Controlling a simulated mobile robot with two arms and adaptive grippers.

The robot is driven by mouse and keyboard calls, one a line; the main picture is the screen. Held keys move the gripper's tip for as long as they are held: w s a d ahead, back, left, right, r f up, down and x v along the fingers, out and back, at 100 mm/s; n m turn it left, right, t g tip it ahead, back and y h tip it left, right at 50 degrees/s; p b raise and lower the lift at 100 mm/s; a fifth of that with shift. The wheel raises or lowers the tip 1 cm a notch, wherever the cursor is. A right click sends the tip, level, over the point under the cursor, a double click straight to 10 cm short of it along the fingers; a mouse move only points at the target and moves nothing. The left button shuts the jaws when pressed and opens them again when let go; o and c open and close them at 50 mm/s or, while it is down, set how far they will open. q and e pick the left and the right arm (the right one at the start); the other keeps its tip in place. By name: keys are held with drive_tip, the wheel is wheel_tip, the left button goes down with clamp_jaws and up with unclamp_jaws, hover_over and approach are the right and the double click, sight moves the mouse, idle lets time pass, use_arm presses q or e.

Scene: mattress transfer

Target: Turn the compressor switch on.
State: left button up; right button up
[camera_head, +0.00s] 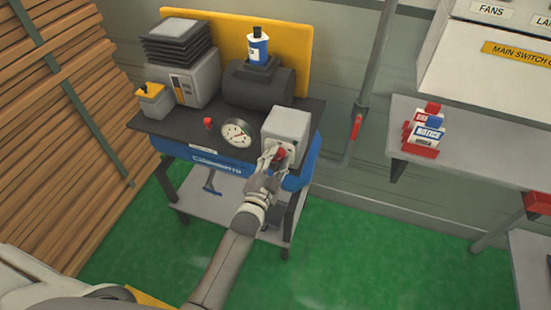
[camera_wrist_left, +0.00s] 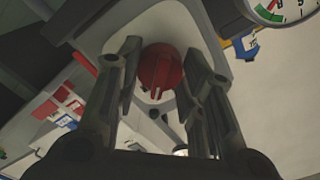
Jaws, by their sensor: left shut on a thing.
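The compressor (camera_head: 262,85) is a dark tank unit on a stand, with a blue tank (camera_head: 210,165) below. A grey switch box (camera_head: 287,124) sits at its front right corner with a red switch knob (camera_head: 280,153) on its face. My left gripper (camera_head: 272,155) reaches the box from the front and is shut on the knob. In the left wrist view the round red knob (camera_wrist_left: 161,68) lies between the two fingers, with a ridge across its front. The knob's on or off marking is not readable. My right gripper is not in view.
A pressure gauge (camera_head: 236,134) is just left of the switch box. A pipe with a red valve handle (camera_head: 357,126) stands to the right. A grey shelf (camera_head: 470,135) at right holds red and white boxes. The green floor (camera_head: 370,250) is clear.

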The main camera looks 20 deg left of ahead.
use_arm(q)
drive_tip(key=shift+m, duration=1.6)
drive_tip(key=o, duration=1.1)
drive_tip(key=shift+s, duration=0.1)
drive_tip(key=s, duration=1.1)
drive_tip(key=shift+s+a, duration=0.2)
drive_tip(key=shift+s, duration=0.2)
